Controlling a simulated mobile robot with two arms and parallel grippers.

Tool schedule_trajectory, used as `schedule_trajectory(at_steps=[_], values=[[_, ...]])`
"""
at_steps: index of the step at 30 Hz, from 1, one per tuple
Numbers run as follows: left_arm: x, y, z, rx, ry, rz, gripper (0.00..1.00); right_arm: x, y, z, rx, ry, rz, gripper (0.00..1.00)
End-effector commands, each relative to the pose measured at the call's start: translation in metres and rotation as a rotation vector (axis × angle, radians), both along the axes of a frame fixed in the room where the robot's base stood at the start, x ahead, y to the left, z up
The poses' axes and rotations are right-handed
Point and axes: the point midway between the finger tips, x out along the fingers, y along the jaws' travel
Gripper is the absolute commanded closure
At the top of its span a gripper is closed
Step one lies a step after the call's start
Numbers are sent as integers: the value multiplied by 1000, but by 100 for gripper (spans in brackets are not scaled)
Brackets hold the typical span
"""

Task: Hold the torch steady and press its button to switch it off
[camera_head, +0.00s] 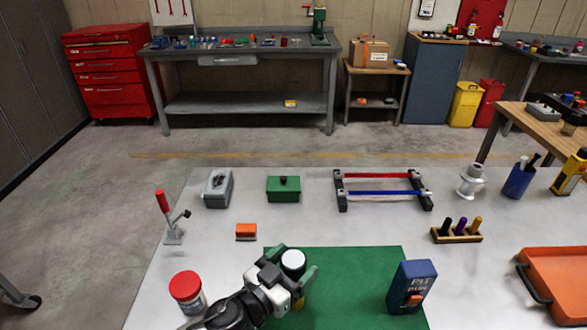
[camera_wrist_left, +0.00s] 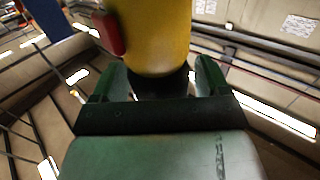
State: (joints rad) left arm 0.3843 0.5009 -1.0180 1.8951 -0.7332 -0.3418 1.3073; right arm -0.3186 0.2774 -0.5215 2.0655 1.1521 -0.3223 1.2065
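The fingers look spread, with a slight gap at the right one; contact at the left one is unclear. My right gripper is out of view.
A red-lidded jar (camera_head: 186,288) stands left of my left arm. A blue box with an orange switch (camera_head: 412,287) stands at the mat's right. An orange tray (camera_head: 560,275) lies far right. A small orange block (camera_head: 246,231) and green box (camera_head: 283,189) lie beyond.

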Motion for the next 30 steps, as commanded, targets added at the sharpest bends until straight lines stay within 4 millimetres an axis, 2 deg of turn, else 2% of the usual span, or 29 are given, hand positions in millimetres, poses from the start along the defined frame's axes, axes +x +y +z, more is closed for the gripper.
schedule_trajectory(at_steps=[10, 14, 24, 30], values=[[-1, 1, 0, 0, 0, 0, 14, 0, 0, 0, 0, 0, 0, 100], [-9, 8, -1, -1, 3, 0, 14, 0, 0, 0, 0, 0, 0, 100], [-60, 52, -2, 0, 6, 1, 14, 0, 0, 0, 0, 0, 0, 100], [-81, 70, -1, -1, 3, 1, 14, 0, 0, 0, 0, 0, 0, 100]])
